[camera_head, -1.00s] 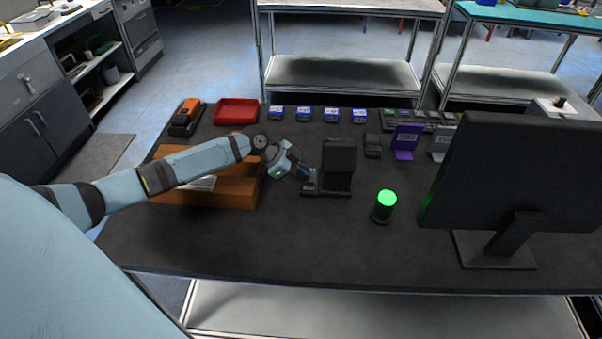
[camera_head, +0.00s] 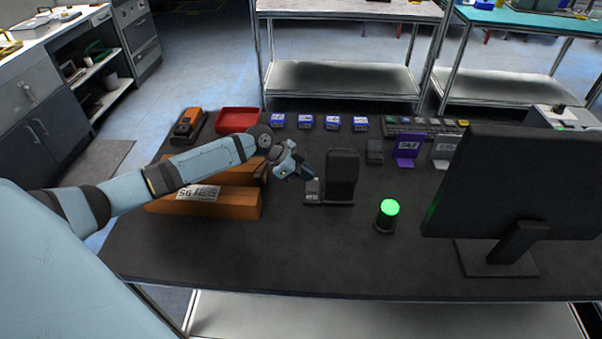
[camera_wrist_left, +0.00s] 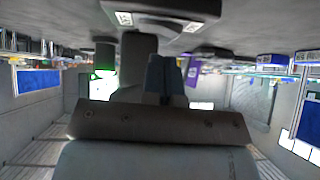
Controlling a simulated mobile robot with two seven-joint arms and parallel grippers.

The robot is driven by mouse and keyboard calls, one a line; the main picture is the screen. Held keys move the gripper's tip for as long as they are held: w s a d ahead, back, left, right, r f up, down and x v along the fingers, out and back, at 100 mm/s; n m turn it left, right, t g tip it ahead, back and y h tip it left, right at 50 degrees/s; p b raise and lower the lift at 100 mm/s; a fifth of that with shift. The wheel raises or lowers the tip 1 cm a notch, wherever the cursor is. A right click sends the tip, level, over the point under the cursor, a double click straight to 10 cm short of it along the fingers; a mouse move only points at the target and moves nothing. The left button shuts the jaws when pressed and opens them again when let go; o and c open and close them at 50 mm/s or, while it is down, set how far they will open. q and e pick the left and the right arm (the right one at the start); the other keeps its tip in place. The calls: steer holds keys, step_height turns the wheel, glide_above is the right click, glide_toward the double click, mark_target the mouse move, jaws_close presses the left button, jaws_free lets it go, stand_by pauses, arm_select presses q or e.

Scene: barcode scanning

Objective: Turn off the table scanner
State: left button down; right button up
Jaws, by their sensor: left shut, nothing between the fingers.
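The table scanner (camera_head: 342,178) is a black upright block on a flat base on the dark table, near the middle. The left part of its base (camera_head: 313,190) carries small grey details. My left gripper (camera_head: 309,176) is shut and empty, with its tip just above and left of that base part. I cannot tell whether it touches. In the left wrist view my shut fingers (camera_wrist_left: 164,76) point away beside a dark upright block (camera_wrist_left: 137,58), likely the scanner. A lamp (camera_head: 389,208) to the scanner's right glows green. My right gripper is not in view.
Orange-brown boxes (camera_head: 225,203) lie under my left forearm. A red tray (camera_head: 237,119), an orange-black device (camera_head: 187,125) and several small blue boxes (camera_head: 305,121) line the back. A monitor (camera_head: 515,185) stands at right. The table front is clear.

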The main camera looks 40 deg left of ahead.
arm_select(q)
steer(key=b+v, duration=0.1)
steer(key=v, duration=1)
steer(key=shift+r+b, duration=0.3)
steer(key=shift+r, duration=0.05)
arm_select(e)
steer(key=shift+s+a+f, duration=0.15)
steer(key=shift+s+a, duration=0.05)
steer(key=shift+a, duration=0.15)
arm_select(q)
steer(key=shift+d, duration=0.15)
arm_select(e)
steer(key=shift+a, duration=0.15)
arm_select(q)
steer(key=shift+s, duration=0.1)
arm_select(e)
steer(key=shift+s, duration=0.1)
